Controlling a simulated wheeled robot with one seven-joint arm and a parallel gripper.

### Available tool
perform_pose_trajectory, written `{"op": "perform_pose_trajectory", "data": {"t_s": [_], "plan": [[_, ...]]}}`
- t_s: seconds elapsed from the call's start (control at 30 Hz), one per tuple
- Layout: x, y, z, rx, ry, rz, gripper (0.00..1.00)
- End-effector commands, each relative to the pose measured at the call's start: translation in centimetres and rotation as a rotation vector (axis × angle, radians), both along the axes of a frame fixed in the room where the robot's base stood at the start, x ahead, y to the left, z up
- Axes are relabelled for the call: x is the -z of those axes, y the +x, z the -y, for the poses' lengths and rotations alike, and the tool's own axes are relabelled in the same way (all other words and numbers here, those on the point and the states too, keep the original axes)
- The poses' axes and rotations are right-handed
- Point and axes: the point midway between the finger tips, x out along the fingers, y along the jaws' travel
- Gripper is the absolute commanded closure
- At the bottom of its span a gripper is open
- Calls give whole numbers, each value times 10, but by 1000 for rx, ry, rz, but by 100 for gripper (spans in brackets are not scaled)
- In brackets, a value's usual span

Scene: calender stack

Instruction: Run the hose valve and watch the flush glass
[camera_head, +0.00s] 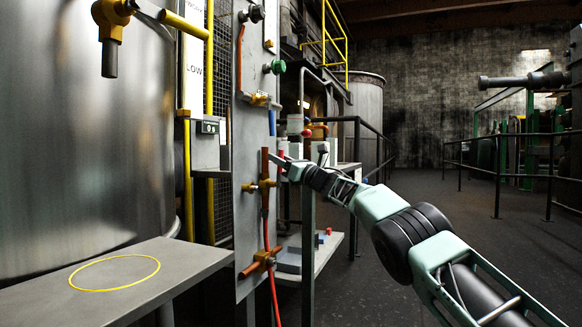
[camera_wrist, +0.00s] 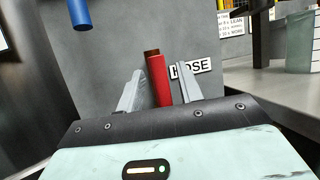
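The hose valve (camera_head: 258,186) sits on a grey upright panel, with its handle pointing up. In the wrist view a red handle (camera_wrist: 160,82) with a brown end stands beside a label reading HOSE (camera_wrist: 191,68). My gripper (camera_head: 276,160) is at the panel beside this handle. In the wrist view the gripper's (camera_wrist: 159,88) two grey fingers stand apart on either side of the red handle, with a gap at its right. Contact on the left is unclear. I cannot pick out the flush glass for certain; a greenish, translucent piece (camera_wrist: 301,45) is at the wrist view's right edge.
A blue-handled valve (camera_head: 262,101) is above, and a valve with a sideways orange-brown handle (camera_head: 262,259) is below. A red hose (camera_head: 266,228) runs down the panel. A shelf (camera_head: 326,250) stands right of the panel. A large steel tank (camera_head: 85,150) is left.

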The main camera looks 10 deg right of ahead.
Motion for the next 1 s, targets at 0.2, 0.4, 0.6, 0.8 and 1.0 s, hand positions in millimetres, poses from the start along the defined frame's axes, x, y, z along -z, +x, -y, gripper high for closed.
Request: {"op": "perform_pose_trajectory", "data": {"t_s": [0.2,0.4,0.6,0.8,1.0], "plan": [[6,-8,8,2,-1,-2,64],[13,-24,22,1,1,-1,64],[22,-42,38,1,3,-1,64],[34,-64,60,2,1,-4,64],[48,-89,83,2,1,-4,64]]}}
